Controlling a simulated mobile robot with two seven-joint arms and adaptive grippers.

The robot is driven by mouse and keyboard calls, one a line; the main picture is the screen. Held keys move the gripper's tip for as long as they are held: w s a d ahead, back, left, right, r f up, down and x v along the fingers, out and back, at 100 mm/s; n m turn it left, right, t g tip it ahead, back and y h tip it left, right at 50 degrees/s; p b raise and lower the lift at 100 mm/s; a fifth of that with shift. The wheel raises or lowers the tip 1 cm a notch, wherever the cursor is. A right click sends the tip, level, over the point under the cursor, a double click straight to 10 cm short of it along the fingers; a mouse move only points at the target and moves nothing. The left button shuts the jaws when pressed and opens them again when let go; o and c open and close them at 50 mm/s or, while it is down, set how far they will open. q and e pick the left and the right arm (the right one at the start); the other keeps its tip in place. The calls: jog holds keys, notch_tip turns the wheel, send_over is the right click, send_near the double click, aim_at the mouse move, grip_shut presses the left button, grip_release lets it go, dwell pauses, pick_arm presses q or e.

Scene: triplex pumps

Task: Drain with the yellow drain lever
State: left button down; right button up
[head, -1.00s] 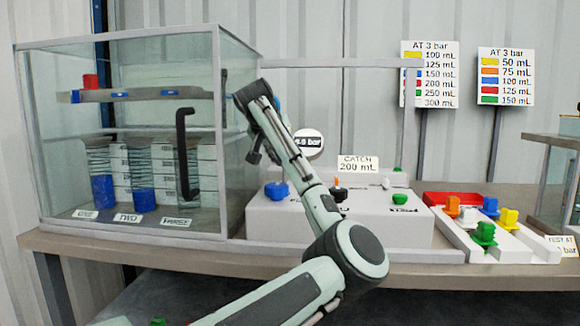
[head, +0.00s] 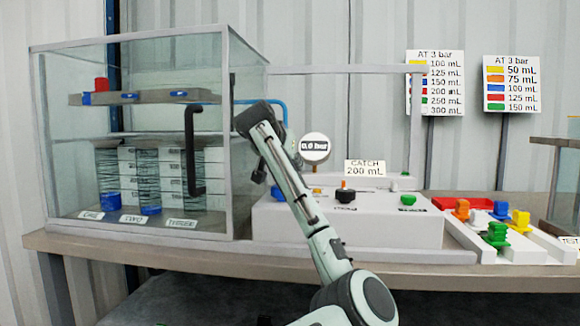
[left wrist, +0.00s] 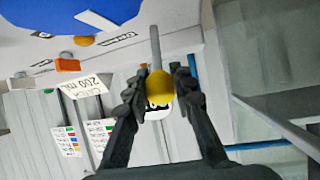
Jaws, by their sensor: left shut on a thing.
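In the left wrist view the yellow drain lever (left wrist: 160,88) shows as a yellow knob on a grey rod. My left gripper (left wrist: 158,80) is shut on this knob, one dark finger on each side. In the head view my left arm reaches up beside the glass case, and its fingers are hidden. In the case, the tube labelled ONE (head: 111,197) holds a low blue level. The tube labelled TWO (head: 150,210) holds only a thin blue layer. The gauge (head: 314,148) reads 0.0 bar. My right gripper is not in view.
A glass case (head: 230,215) with a black handle (head: 190,150) stands left of my arm. A white console (head: 420,230) with a "CATCH 200 mL" sign (head: 365,168) stands to the right. Coloured pieces (head: 495,235) and two chart boards (head: 435,85) are farther right.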

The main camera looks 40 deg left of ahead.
pick_arm(q)
jog(key=shift+f, duration=0.1)
jog(key=c, duration=1.5)
grip_release()
jog(key=shift+c, duration=0.2)
jog(key=shift+s, duration=0.1)
jog(key=v, duration=1.2)
